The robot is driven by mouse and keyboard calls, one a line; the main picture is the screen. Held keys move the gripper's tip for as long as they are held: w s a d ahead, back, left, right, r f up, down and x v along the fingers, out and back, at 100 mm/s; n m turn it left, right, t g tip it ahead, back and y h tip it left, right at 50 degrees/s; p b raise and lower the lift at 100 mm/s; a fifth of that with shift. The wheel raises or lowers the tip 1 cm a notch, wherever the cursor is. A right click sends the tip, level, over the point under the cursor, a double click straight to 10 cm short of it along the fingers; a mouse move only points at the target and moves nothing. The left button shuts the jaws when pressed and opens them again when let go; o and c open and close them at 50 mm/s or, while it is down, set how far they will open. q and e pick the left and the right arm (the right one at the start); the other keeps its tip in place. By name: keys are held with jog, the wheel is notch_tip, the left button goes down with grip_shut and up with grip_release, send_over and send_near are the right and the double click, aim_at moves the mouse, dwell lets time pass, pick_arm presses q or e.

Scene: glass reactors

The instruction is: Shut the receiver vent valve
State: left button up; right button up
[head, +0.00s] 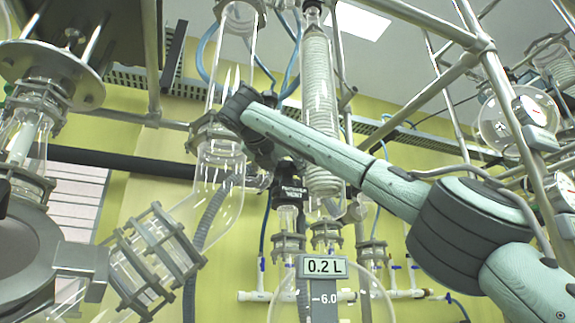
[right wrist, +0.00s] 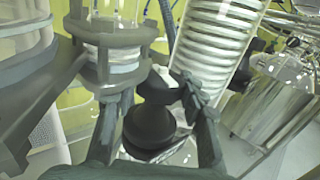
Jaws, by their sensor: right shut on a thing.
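A black valve knob (right wrist: 152,128) sits between the two fingers of my right gripper (right wrist: 157,112) in the right wrist view. The gripper is shut on this knob. In the head view the right gripper (head: 268,168) hangs from the arm's bent wrist, partly hidden and small, beside the glass column. How far the valve is turned cannot be told. My left gripper is not in view.
A coiled glass condenser (head: 320,110) rises close to the right of the gripper. A flanged glass column (head: 217,150) stands close on the left. Metal frame tubes (head: 490,75) cross at the right.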

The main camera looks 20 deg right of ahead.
jog(key=shift+r, duration=0.1)
dwell(0.5)
jog(key=o, duration=0.9)
jog(key=shift+a, duration=0.1)
jog(key=v, duration=1.2)
jog(key=shift+o, duration=0.4)
jog(key=shift+w+a, duration=0.1)
